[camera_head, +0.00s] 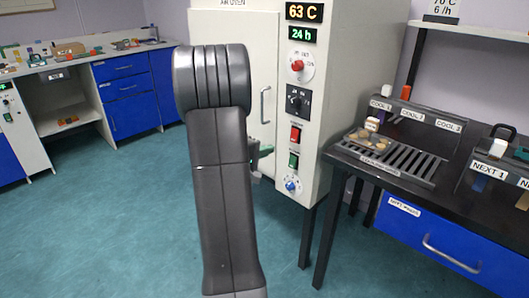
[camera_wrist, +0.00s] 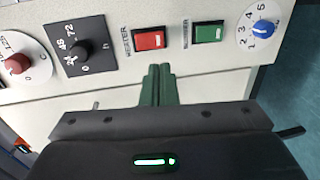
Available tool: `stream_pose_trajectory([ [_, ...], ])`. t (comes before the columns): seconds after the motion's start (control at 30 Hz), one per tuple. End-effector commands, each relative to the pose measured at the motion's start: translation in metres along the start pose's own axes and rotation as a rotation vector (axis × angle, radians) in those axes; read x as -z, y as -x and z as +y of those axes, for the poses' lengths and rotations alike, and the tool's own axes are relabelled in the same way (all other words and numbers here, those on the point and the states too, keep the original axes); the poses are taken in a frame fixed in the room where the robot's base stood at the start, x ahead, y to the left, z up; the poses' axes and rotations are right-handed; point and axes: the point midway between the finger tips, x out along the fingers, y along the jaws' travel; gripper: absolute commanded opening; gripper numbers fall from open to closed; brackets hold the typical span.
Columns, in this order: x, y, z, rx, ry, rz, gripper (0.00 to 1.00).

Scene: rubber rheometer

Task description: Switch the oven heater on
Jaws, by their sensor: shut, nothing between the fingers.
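The oven (camera_head: 345,70) is a pale cabinet with displays reading 63 C and 24 h. Its red heater switch (camera_head: 295,135) sits in the front control column, above a green switch (camera_head: 293,160). In the wrist view, the red switch (camera_wrist: 149,40) is labelled HEATER, and the green switch (camera_wrist: 208,33) is beside it, its label hard to read. My gripper (camera_wrist: 160,72) has its green fingers shut and empty, tips just below the two switches in that picture, nearer the red one. Contact with the panel cannot be told. In the head view my arm mostly hides the gripper.
A red knob (camera_head: 298,66) and a black knob (camera_head: 297,102) sit above the switches; a blue dial (camera_head: 292,186) sits below. The oven door handle (camera_head: 265,104) is close left of the panel. A black bench (camera_head: 335,152) with a cooling rack stands at right.

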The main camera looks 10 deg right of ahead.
Motion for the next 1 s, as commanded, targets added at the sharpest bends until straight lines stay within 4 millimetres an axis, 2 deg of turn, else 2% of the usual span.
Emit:
stream_pose_trajectory([
  [0.1,-0.002,-0.028,-0.001,0.000,-0.001,-0.006,0.00],
  [0.3,-0.002,-0.069,-0.001,0.000,0.000,-0.004,0.00],
  [0.5,-0.001,-0.094,-0.001,0.001,0.000,-0.002,0.00],
  [0.67,0.000,-0.102,0.000,-0.001,0.000,-0.001,0.00],
  [1.0,0.000,-0.102,0.000,-0.001,0.000,0.000,0.00],
])
